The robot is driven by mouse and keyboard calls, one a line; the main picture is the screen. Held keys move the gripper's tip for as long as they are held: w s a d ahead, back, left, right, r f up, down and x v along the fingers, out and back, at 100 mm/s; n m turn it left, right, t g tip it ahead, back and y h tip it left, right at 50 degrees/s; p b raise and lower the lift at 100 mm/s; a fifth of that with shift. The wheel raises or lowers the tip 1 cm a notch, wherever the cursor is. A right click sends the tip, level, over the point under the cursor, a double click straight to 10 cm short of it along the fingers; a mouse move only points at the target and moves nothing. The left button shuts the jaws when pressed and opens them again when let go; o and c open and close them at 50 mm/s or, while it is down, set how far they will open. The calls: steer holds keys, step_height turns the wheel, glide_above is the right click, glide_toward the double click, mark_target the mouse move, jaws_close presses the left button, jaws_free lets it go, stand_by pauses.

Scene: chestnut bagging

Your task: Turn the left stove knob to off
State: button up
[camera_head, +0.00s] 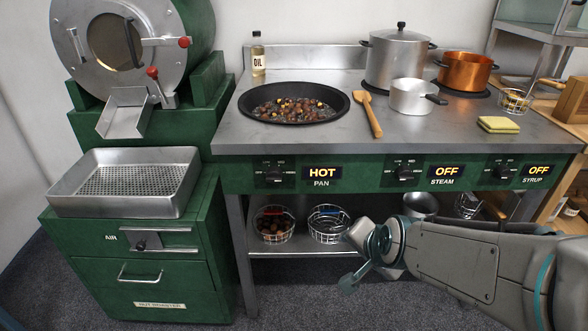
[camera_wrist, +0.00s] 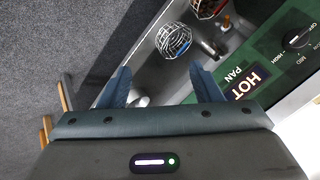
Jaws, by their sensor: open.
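The left stove knob (camera_head: 273,173) is a dark dial on the green front panel, left of a lit display reading HOT (camera_head: 322,173) above the label PAN. In the wrist view the same knob (camera_wrist: 299,37) is at the upper right, beside the HOT display (camera_wrist: 246,82). My gripper (camera_head: 362,262) is in front of the stove, below and to the right of the knob, apart from it. In the wrist view my gripper's two fingers (camera_wrist: 158,88) are spread with nothing between them.
A wide black pan of chestnuts (camera_head: 294,103) sits above the knob. The steam knob (camera_head: 405,171) and syrup knob (camera_head: 502,169) both have OFF displays. Wire baskets (camera_head: 328,224) stand on the lower shelf. A green roaster cabinet (camera_head: 200,272) stands left. The floor before the stove is clear.

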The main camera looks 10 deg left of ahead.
steer(key=w+a+m+t+y+b, duration=0.1)
steer(key=w+a+m+t+b, duration=0.1)
steer(key=a+m+t, duration=0.3)
steer(key=w+a+m+y+b, duration=0.1)
steer(key=w+a+m, duration=0.1)
steer(key=a, duration=0.4)
steer(key=m+t+y+b, duration=0.1)
steer(key=m+t+b, duration=0.1)
steer(key=m+t, duration=0.45)
glide_toward(274, 180)
steer(key=shift+m+g, duration=0.55)
steer(key=shift+g, duration=0.3)
steer(key=x, duration=0.3)
steer(key=r+b+x, duration=0.1)
steer(key=x, duration=0.2)
steer(key=b+x, duration=0.1)
steer(key=x, duration=0.2)
steer(key=shift+w+r, duration=0.2)
steer(key=shift+w, duration=0.15)
steer(key=c, duration=1)
